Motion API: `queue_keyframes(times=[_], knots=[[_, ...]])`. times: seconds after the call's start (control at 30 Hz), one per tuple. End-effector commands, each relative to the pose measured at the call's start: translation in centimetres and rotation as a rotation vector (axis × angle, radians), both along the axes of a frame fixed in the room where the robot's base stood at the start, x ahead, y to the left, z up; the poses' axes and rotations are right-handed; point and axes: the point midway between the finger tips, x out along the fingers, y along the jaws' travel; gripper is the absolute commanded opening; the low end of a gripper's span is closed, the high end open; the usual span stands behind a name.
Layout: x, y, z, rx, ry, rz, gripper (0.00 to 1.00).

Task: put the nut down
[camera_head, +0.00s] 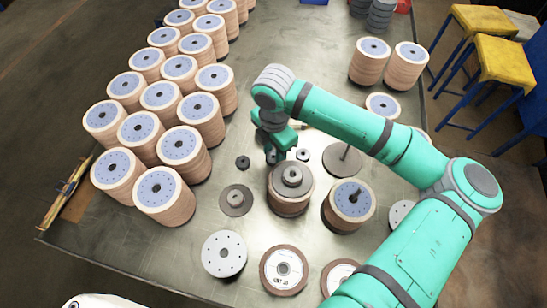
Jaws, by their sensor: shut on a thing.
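My gripper (275,157) points down over the middle of the table, just behind the spindle stack (290,193). It is shut on the nut, which is too small and dark to make out between the fingers. I cannot tell whether the held nut touches anything below. The stack has a grey flange and a hub on top of a brown disc pile. One small dark nut-like ring (243,162) lies on the table left of my gripper.
Rows of flap disc stacks (180,147) fill the left of the table (215,275). A dark flange (236,200), a plate with a rod (342,160), a disc stack (349,204), a grey disc (224,253) and a brown-rimmed disc (284,270) surround the spindle stack. Yellow stools (500,65) stand right.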

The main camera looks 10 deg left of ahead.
Motion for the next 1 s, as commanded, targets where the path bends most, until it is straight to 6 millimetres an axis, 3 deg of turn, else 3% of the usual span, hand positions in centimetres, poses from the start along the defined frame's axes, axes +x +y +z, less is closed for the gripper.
queue_keyframes(times=[0.27, 0.8, 0.83, 0.87, 0.9, 1.0], knots=[[-0.1, 0.1, -3.2, 0.001, 0.002, 0.002, 0.17], [-0.1, 0.1, -4.1, 0.001, 0.002, 0.002, 0.17], [-0.1, 0.1, -4.1, 0.001, 0.002, 0.002, 0.42], [-0.1, 0.1, -4.1, 0.0, 0.002, 0.002, 0.49], [-0.1, 0.0, -4.1, 0.0, 0.002, 0.002, 0.54], [-0.1, 0.0, -4.2, 0.0, 0.003, 0.001, 0.54]])
